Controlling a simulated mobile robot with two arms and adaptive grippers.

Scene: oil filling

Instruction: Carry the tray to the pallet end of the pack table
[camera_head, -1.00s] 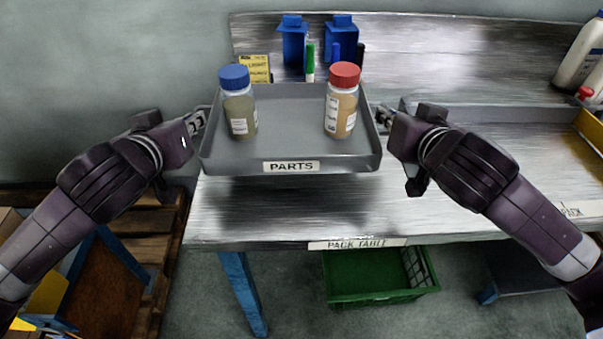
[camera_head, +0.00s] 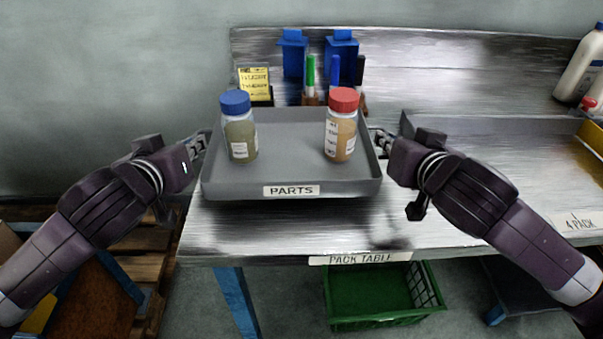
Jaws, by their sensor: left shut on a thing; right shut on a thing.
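The grey tray (camera_head: 290,178) labelled PARTS is level over the left part of the steel pack table (camera_head: 300,232); I cannot tell for sure whether its base touches the top. A blue-capped bottle (camera_head: 240,130) and a red-capped bottle (camera_head: 341,128) stand upright in it. My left gripper (camera_head: 202,140) is shut on the tray's left wall. My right gripper (camera_head: 380,140) is shut on its right wall. The fingertips are partly hidden at the walls. A wooden pallet (camera_head: 140,255) shows on the floor at the table's left end.
Behind the tray are a yellow note stand (camera_head: 255,85), markers (camera_head: 310,75) and blue holders (camera_head: 292,55). Another grey tray (camera_head: 480,125) and white bottles (camera_head: 582,65) are to the right. A green crate (camera_head: 380,298) lies below. The table front is clear.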

